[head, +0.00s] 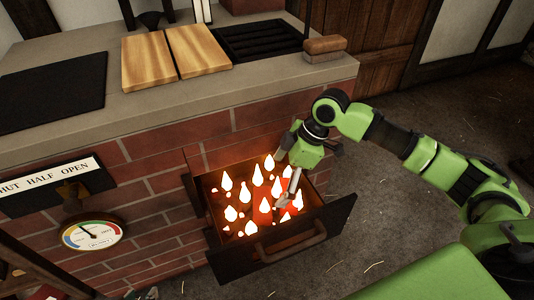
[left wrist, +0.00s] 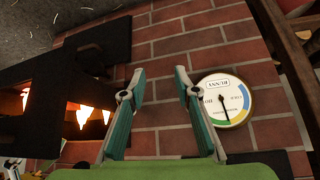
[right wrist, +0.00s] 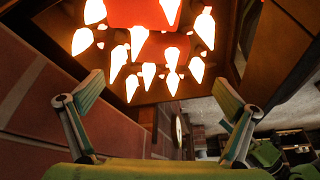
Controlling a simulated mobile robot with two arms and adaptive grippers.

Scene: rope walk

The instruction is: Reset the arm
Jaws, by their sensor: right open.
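My right arm (head: 440,165) comes in from the right in the head view. Its gripper (head: 290,190) points down over the open drawer of flames. In the right wrist view the right gripper (right wrist: 158,88) has its fingers wide apart with nothing between them; flames and glowing red blocks show beyond. My left gripper (left wrist: 160,78) shows in the left wrist view, fingers apart and empty, facing the brick wall between the dial and the drawer.
The dark fire drawer (head: 287,245) is pulled out from the brick wall (head: 150,190), its handle (head: 290,240) in front. A round dial (head: 93,233) hangs at left, also in the left wrist view (left wrist: 224,98). Boards (head: 150,60) and a brush (head: 325,47) lie on the counter above.

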